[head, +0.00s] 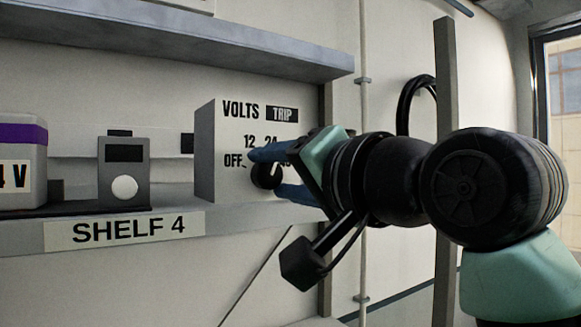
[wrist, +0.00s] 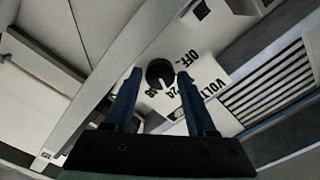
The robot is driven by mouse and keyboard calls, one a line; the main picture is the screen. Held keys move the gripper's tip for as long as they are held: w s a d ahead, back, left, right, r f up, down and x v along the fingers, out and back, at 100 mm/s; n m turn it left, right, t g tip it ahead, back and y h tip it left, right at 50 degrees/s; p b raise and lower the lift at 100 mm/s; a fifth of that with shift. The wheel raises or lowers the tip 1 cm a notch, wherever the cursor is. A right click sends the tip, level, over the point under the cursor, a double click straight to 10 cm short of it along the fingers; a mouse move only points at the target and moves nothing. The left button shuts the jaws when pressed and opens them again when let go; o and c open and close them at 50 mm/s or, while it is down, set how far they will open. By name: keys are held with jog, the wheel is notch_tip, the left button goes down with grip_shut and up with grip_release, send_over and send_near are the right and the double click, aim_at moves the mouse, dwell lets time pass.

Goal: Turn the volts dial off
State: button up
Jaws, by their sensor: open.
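The volts dial (head: 264,177) is a round black knob on the front of a white box (head: 232,185) marked VOLTS, with OFF, 12, 24 and a partly hidden number around it. It also shows in the wrist view (wrist: 159,72), with a light pointer line toward the number side, away from OFF; the exact number is unclear. My gripper (head: 268,172) is open at the box front, with one blue finger above the dial and one below. In the wrist view the fingers lie on either side of the dial, with gaps showing; contact cannot be told.
The box stands on a shelf (head: 125,233) labelled SHELF 4. A grey meter (head: 123,172) and a purple-banded battery (head: 22,160) stand to its left. Another shelf (head: 180,40) hangs above. A grey upright post (head: 446,90) stands close by my arm at the right.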

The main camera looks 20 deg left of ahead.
jog(key=shift+c, duration=0.2)
grip_shut()
jog(key=shift+n, duration=0.4)
jog(key=n+b, duration=0.1)
jog(key=n, duration=0.2)
jog(key=shift+n+b, duration=0.4)
jog(key=n+b, duration=0.1)
jog(key=n, duration=0.3)
jog(key=shift+s+n, duration=0.1)
jog(key=shift+n, duration=0.2)
jog(key=n+b, duration=0.1)
jog(key=n, duration=0.3)
jog(key=shift+a+b, duration=0.1)
jog(key=shift+b, duration=0.2)
jog(key=shift+n+b, duration=0.35)
jog(key=shift+n, duration=1.85)
